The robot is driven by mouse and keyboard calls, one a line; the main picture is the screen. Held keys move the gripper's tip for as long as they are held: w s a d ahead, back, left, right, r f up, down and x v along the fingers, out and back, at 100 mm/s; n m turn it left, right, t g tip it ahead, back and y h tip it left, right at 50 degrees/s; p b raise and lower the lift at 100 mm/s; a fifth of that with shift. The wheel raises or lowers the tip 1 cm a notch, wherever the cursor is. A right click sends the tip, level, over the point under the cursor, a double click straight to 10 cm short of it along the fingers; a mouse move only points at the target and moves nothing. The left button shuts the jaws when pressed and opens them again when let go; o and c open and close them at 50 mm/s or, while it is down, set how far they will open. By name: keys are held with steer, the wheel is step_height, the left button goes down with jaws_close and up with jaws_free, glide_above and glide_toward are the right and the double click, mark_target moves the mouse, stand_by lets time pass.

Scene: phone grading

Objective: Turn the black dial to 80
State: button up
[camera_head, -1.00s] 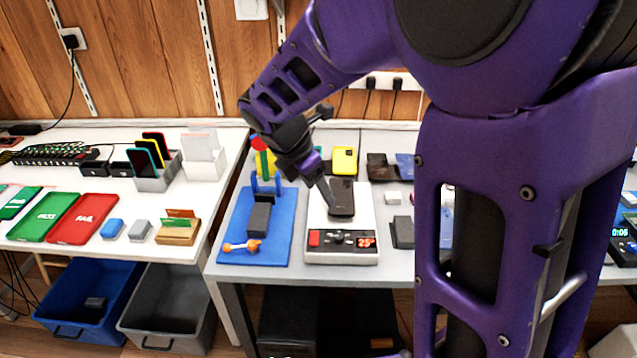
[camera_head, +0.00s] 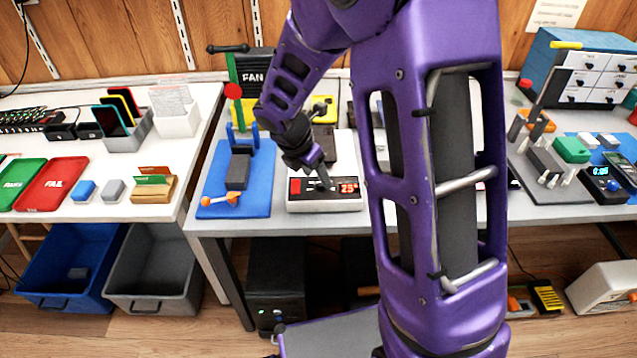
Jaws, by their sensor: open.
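The white device (camera_head: 348,205) stands on the grey table with a dark front panel. A red button (camera_head: 296,187) is at the panel's left, and a red display (camera_head: 348,187) at its right reads about 25. The black dial sits between them and is mostly hidden behind my gripper (camera_head: 327,184). My gripper is open and points down at the dial's place, close to the panel. I cannot tell whether its fingers touch the dial. A dark phone (camera_head: 325,142) on top of the device is partly hidden by my gripper.
A blue mat (camera_head: 213,172) with a clamp stand and a dark block lies left of the device. The white table (camera_head: 120,185) at left holds green and red trays.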

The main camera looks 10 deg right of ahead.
mark_target(321, 185)
steer(key=shift+x, duration=1.25)
jaws_close()
